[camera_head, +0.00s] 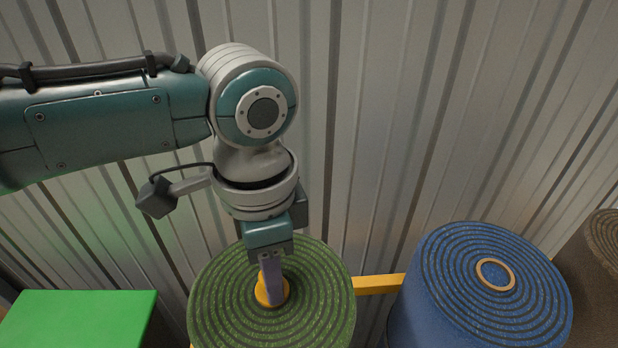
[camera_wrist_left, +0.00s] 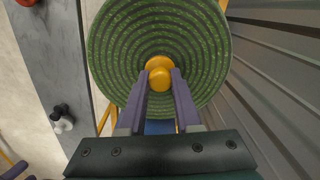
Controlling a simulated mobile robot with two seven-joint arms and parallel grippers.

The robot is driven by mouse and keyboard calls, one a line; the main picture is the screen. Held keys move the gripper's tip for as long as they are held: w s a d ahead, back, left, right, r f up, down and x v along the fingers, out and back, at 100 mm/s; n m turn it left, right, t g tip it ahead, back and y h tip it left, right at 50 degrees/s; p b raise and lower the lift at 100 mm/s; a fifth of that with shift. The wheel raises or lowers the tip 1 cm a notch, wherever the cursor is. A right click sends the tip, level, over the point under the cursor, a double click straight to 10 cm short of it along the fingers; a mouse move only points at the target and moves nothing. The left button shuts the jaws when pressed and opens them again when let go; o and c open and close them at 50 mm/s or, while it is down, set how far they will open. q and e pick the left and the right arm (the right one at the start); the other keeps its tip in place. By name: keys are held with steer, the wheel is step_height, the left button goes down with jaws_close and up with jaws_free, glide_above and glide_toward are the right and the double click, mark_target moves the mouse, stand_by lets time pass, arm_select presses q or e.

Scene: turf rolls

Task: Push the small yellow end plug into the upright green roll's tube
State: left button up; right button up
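The green roll (camera_head: 215,310) stands upright at the bottom centre of the head view, and fills the top of the left wrist view (camera_wrist_left: 110,60). The small yellow end plug (camera_head: 262,291) is at the centre of its top, its round flange over the tube mouth. I cannot tell how deep it sits. My left gripper (camera_head: 272,300) points down at the roll's centre. In the left wrist view its purple fingers lie on both sides of the plug's knob (camera_wrist_left: 160,79), seemingly touching it. The tube mouth is hidden. My right gripper is not in view.
A blue roll (camera_head: 440,265) stands to the right, its tube open, with a brown roll (camera_head: 605,235) beyond. A yellow bar (camera_head: 378,285) runs between green and blue rolls. A bright green block (camera_head: 75,318) is at lower left. A corrugated wall (camera_head: 400,120) stands close behind.

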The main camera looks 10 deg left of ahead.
arm_select(q)
steer(key=o, duration=0.5)
step_height(320, 180, up, 10)
steer(key=shift+p, duration=0.55)
steer(key=s+d+f+n+t+h, duration=0.1)
steer(key=s+d+f+n+h, duration=0.3)
steer(key=s, duration=0.4)
steer(key=s+a+n+t+y+p, duration=0.1)
steer(key=s+a+n+t+y, duration=0.4)
steer(key=s+a, duration=0.6)
steer(key=w+r+p, duration=0.1)
steer(key=r+p, duration=1.1)
steer(key=r+g+p, duration=0.1)
steer(key=r+p, duration=1.2)
steer(key=w+a+r+g+h+p, duration=0.1)
steer(key=r+p, duration=1.1)
steer(key=r, duration=0.1)
steer(key=shift+w+a+r+n+p, duration=0.1)
steer(key=shift+w+r+n+p, duration=0.05)
steer(key=shift+w+n+p, duration=0.2)
